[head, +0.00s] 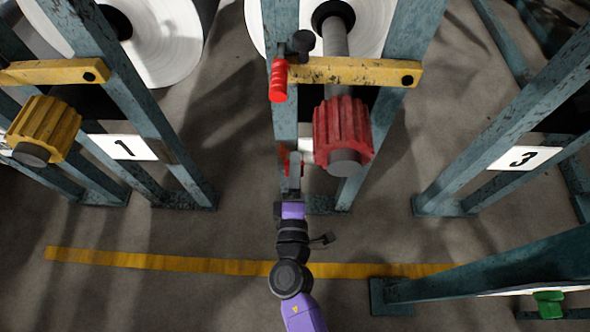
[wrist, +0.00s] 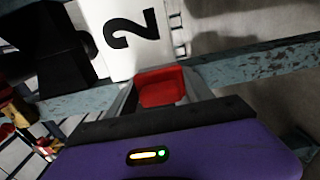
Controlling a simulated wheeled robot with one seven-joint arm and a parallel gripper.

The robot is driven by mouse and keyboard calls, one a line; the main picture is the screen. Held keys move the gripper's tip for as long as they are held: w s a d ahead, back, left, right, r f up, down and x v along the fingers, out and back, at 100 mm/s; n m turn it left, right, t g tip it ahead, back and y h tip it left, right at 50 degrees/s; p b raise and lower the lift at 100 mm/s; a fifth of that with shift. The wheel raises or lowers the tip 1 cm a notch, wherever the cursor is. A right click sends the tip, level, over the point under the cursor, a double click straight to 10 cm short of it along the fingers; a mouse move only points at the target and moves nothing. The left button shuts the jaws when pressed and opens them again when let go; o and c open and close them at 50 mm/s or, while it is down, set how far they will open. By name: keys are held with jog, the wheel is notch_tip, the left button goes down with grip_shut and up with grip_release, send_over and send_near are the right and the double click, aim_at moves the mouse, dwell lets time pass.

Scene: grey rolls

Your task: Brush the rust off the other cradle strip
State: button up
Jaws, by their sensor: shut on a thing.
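My gripper (head: 293,168) is low in front of the middle stand, left of a red ribbed wheel (head: 342,130). In the wrist view, its grey fingers (wrist: 160,95) are shut on a red block-like piece (wrist: 163,86), in front of the white plate marked 2 (wrist: 132,35). I cannot tell whether this piece is a brush; any bristles are hidden. No cradle strip or rust on one can be made out for sure.
A red handle (head: 278,82) with a black knob hangs left of the crossbar. Stands 1 (head: 125,148) and 3 (head: 522,158) flank the middle one. A blue-green beam (head: 500,265) juts in at lower right. Open floor with a yellow line (head: 170,262) lies in front.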

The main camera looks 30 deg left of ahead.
aim_at(279, 150)
jog(key=shift+s+a+r, duration=0.1)
jog(key=shift+s+a, duration=0.45)
jog(key=shift+a, duration=0.3)
jog(key=shift+s+a, duration=0.5)
jog(key=shift+a, duration=0.35)
jog(key=shift+w+r+p, duration=0.15)
jog(key=shift+r+p, duration=0.3)
jog(key=shift+r, duration=0.45)
jog(key=shift+w+d+b, duration=0.3)
jog(key=shift+w+d, duration=0.25)
jog(key=shift+d, duration=0.35)
jog(key=shift+w+d+b, duration=0.3)
jog(key=shift+w+d, duration=0.25)
jog(key=shift+d, duration=0.35)
jog(key=shift+s+r+p, duration=0.15)
jog(key=shift+r+p, duration=0.6)
jog(key=shift+r, duration=0.15)
jog(key=shift+s+a+f+b, duration=0.1)
jog(key=shift+s+a, duration=0.25)
jog(key=shift+a, duration=0.25)
jog(key=shift+s+a+r+b, duration=0.15)
jog(key=shift+s+a, duration=0.15)
jog(key=shift+a, duration=0.3)
jog(key=shift+s+a+f+b, duration=0.15)
jog(key=shift+s+a, duration=0.2)
jog(key=shift+a, duration=0.25)
jog(key=shift+s, duration=0.1)
jog(key=shift+v, duration=2.9)
